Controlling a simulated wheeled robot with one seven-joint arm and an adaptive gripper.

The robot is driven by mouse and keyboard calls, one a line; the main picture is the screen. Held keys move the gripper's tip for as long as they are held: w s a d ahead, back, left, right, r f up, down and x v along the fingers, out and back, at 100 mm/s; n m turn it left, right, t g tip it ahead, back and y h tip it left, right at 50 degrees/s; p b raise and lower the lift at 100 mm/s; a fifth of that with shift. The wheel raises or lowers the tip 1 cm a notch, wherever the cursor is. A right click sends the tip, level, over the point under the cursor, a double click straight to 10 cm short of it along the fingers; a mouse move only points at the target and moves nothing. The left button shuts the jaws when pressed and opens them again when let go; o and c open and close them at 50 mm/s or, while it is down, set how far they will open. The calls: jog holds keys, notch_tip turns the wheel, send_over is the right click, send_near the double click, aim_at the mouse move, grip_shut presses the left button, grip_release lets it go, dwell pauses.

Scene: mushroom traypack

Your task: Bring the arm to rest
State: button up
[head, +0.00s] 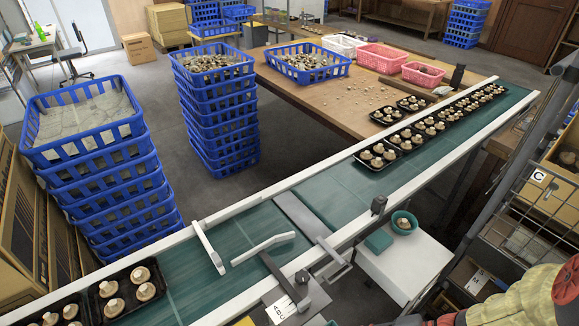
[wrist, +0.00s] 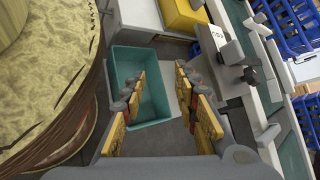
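My gripper (wrist: 160,72) shows in the wrist view with its two yellow-padded fingers spread apart. Nothing is held between them. A teal tray (wrist: 125,65) lies beyond the fingers, partly behind the left one, and looks empty where it shows. I cannot make out my gripper in the head view.
A green conveyor (head: 340,207) with white rails carries black trays of mushrooms. A teal bowl (head: 404,225) with a mushroom stands on a white cabinet (head: 402,262). Blue crate stacks (head: 100,190) stand behind the belt. A large round brownish thing (wrist: 45,80) fills the wrist view's left side.

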jog(key=w+d+r+n+h+p, duration=0.1)
jog(key=d+r+n+h+p, duration=0.15)
jog(key=d+r+h, duration=0.35)
jog(key=d+r+n+h+p, duration=0.1)
jog(key=d+r+n+h, duration=0.25)
jog(key=r, duration=0.45)
jog(key=w+a+r+n+t+p, duration=0.1)
jog(key=a+r+n+t, duration=0.1)
jog(key=r, duration=0.6)
jog(key=w+a+r+n+t+h+p, duration=0.1)
jog(key=a+r, duration=0.3)
jog(key=r, duration=0.4)
jog(key=shift+w+r+n+t, duration=0.2)
jog(key=shift+w+n+t, duration=0.35)
jog(key=shift+n+t, duration=0.2)
jog(key=shift+h, duration=0.25)
